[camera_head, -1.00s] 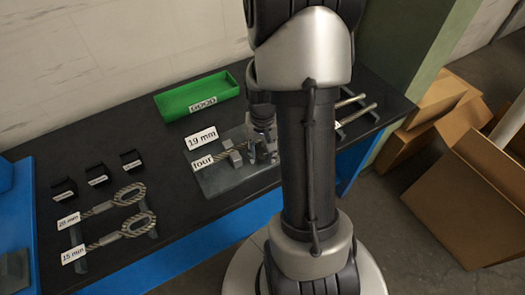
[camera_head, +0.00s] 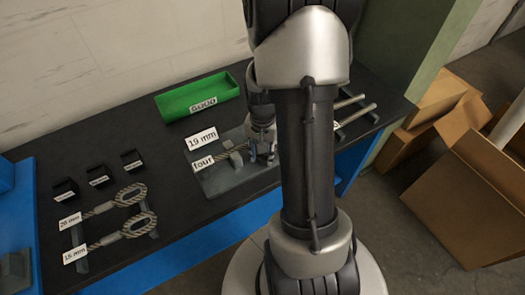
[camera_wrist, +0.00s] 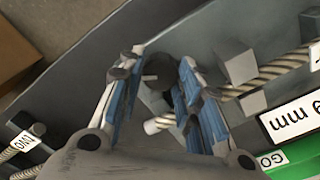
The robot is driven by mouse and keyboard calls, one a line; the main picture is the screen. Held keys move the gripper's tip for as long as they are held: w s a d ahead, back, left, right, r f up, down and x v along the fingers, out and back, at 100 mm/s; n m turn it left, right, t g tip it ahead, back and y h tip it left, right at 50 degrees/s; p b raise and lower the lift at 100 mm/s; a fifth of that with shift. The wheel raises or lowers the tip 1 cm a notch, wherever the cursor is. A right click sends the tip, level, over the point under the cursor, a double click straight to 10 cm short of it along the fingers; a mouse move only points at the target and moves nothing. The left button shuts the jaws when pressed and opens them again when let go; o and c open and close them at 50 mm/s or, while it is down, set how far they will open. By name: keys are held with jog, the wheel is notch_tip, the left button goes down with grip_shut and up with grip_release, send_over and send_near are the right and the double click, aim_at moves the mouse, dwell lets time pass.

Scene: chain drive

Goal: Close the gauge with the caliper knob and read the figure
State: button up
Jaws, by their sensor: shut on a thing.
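A grey gauge plate (camera_head: 225,180) lies on the dark bench, carrying grey blocks and a twisted wire rope (camera_head: 240,148). The rope (camera_wrist: 270,72) also shows in the wrist view, passing a grey block; its pale cut end lies below my fingers. My gripper (camera_head: 262,145) is over the right part of the gauge, partly hidden by my arm. In the wrist view my gripper (camera_wrist: 155,72) has its blue-padded fingers on either side of a dark round knob (camera_wrist: 159,66), shut on it. Signs reading "19 mm" (camera_head: 201,138) and "four" (camera_head: 203,162) stand at the gauge. I see no measured figure.
A green tray (camera_head: 180,106) stands behind the gauge. Two looped ropes (camera_head: 130,225) with size labels lie at left, near several small black holders (camera_head: 98,174). Other rods (camera_head: 355,115) lie at right. Cardboard boxes (camera_head: 470,190) stand on the floor beyond the bench.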

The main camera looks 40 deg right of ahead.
jog(key=o, duration=1)
jog(key=shift+o, duration=0.2)
